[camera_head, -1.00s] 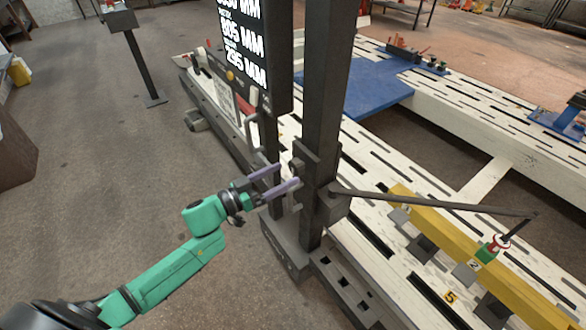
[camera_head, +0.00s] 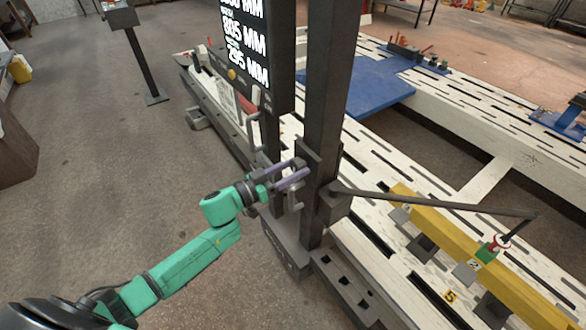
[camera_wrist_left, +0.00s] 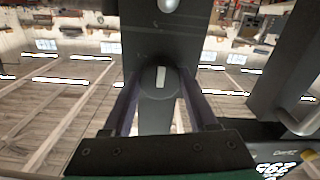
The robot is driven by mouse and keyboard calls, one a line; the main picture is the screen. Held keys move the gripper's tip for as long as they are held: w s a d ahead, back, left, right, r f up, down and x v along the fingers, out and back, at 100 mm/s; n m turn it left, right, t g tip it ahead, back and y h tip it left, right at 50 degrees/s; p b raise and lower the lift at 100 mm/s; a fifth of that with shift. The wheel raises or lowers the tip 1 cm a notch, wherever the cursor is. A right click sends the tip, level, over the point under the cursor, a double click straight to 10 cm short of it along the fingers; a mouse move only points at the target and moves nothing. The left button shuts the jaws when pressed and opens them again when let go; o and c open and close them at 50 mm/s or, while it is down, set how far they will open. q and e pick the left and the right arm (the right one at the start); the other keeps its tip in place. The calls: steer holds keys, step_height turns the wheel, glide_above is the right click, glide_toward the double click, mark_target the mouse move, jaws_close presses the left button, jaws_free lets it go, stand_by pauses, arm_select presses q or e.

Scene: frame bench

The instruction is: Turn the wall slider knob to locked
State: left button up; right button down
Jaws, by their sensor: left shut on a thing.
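The wall slider knob is a round dark knob (camera_wrist_left: 155,98) with a short white mark, seen in the left wrist view. The mark stands nearly upright in that view. The knob sits on the dark slider block (camera_head: 318,160) on the upright post. My left gripper (camera_head: 299,169) reaches it from the left. Its two purple-grey fingers lie on either side of the knob, shut on it. In the head view the fingers mostly hide the knob. My right gripper is not in view.
A dark post (camera_head: 330,90) carries the slider, and a display panel (camera_head: 242,50) hangs left of it. A thin arm (camera_head: 430,202) extends right over a yellow beam (camera_head: 475,255). A slotted white bench (camera_head: 405,155) lies behind. Open floor is at left.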

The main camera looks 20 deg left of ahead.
arm_select(q)
steer(key=m, duration=0.4)
steer(key=shift+m+b, duration=0.3)
steer(key=m+b, duration=0.1)
steer(key=m, duration=0.3)
steer(key=shift+f+m, duration=0.1)
steer(key=shift+m, duration=0.2)
steer(key=m+b, duration=0.2)
steer(key=m, duration=0.2)
steer(key=shift+m+b, duration=1.1)
steer(key=shift+m, duration=1.1)
steer(key=o, duration=1.4)
